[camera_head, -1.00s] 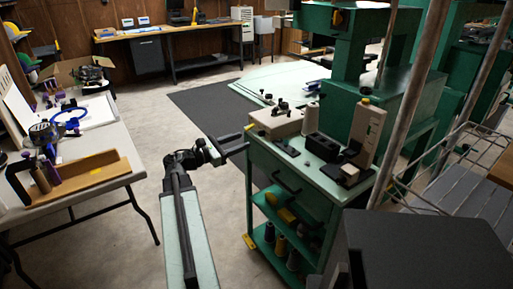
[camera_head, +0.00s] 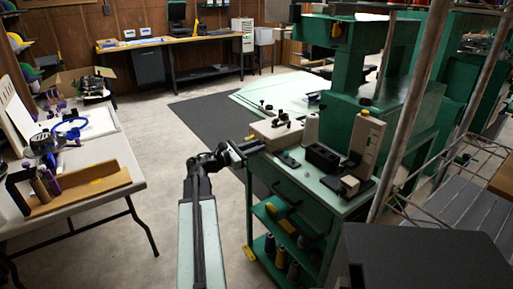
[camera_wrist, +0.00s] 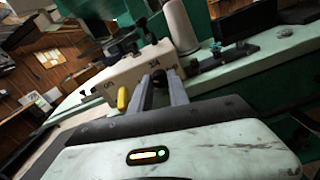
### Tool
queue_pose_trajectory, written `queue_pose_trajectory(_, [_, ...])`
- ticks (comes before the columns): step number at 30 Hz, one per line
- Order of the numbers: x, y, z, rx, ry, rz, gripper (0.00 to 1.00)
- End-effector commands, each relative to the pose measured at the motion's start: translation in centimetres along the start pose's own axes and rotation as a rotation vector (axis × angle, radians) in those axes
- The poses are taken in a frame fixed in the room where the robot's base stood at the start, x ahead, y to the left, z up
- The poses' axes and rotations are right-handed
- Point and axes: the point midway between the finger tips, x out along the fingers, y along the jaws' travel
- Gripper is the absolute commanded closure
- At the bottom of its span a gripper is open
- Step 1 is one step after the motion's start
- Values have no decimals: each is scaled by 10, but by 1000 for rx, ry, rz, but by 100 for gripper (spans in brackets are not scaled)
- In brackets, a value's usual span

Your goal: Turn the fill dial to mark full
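A beige box (camera_head: 275,133) stands on the near left end of the green cart's top. The wrist view shows its front face (camera_wrist: 130,76) with small dark markings, too small to read surely. A dark round knob, apparently the dial (camera_wrist: 159,79), shows on that face between my fingertips; its pointer cannot be made out. My gripper (camera_wrist: 160,82) is open, its two grey fingers apart on either side of the knob, reaching to the box. I cannot tell whether they touch it. In the head view my gripper (camera_head: 243,149) is at the box's left side.
A yellow handle-like piece (camera_wrist: 122,98) sticks out from the box left of my fingers. The green cart (camera_head: 318,182) also holds a black open box (camera_head: 322,158) and a beige upright device (camera_head: 366,140). A white table (camera_head: 85,205) stands at left, with open floor between.

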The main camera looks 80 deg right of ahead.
Motion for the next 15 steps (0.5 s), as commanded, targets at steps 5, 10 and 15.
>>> queue_pose_trajectory(5, [0,0,0,2,0,-1,100])
queue_pose_trajectory(10, [0,0,0,133,-1,-2,100])
queue_pose_trajectory(15, [0,-1,0,332,-2,-3,100])
